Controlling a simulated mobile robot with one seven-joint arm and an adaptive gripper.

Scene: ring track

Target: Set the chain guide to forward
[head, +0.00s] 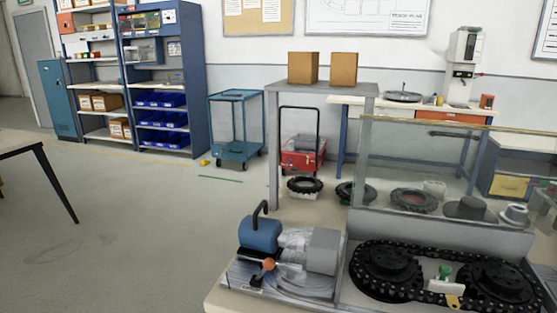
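A black chain (428,284) runs around two dark toothed wheels, a left one (386,268) and a right one (497,284), on a bench at the lower right. Between them stands a small pale block (437,285) with a green knob (445,271) on top and a yellow tab (453,301) in front. This looks like the chain guide, but I see no readable marking for its setting. To the left, a blue motor-like unit (260,233) with a dark curved handle has an orange-red ball knob (268,264) on a lever. My gripper is not in view.
A clear panel (420,165) rises behind the chain wheels. A grey raised shelf (335,88) carries two cardboard boxes. A teal cart (236,128), a red cart (304,153) and a tyre (304,185) stand behind. The floor at left is largely open.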

